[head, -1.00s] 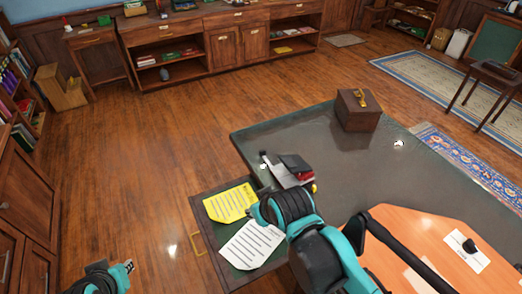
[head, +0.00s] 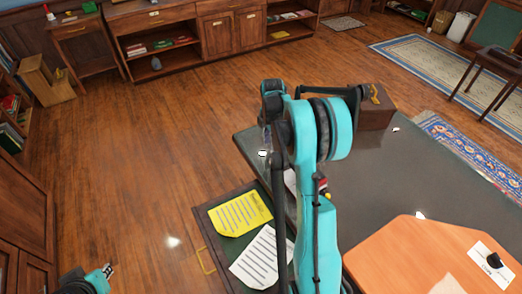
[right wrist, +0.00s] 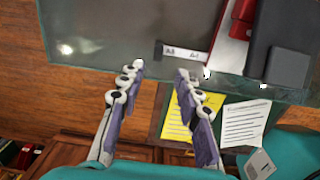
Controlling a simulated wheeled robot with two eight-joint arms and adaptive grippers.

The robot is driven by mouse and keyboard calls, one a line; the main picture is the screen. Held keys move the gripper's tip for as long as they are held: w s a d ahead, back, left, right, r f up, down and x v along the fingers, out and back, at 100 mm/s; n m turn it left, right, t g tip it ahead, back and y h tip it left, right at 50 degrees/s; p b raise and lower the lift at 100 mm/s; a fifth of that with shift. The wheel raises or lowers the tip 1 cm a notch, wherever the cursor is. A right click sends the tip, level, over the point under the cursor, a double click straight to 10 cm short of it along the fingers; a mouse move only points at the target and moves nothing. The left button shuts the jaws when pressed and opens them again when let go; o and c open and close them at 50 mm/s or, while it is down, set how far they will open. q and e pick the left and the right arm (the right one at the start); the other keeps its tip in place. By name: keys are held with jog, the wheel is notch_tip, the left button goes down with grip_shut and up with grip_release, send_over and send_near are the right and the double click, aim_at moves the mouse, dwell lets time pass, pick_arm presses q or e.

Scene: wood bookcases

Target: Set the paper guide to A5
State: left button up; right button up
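A red and black paper device (right wrist: 238,25) with a silver base lies at the table edge in the right wrist view. In the head view my right arm hides most of the device; a red bit (head: 323,187) shows. My left gripper (head: 107,270) is at the bottom left, away from the table.
An open drawer (head: 206,262) holds a yellow sheet (head: 240,212) and a white sheet (head: 262,258) below the table edge. A wooden box (head: 376,108) stands on the dark tabletop (head: 385,180). An orange board (head: 410,255) lies at the front right.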

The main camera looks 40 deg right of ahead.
aim_at(270, 154)
jog(key=shift+w+d+f, duration=0.2)
jog(key=shift+d+f, duration=0.15)
jog(key=shift+f, duration=0.1)
jog(key=shift+f+n, duration=0.3)
jog(key=shift+f, duration=0.05)
notch_tip(270, 154, down, 7)
jog(key=b, duration=0.3)
jog(key=shift+c, duration=0.3)
grip_shut()
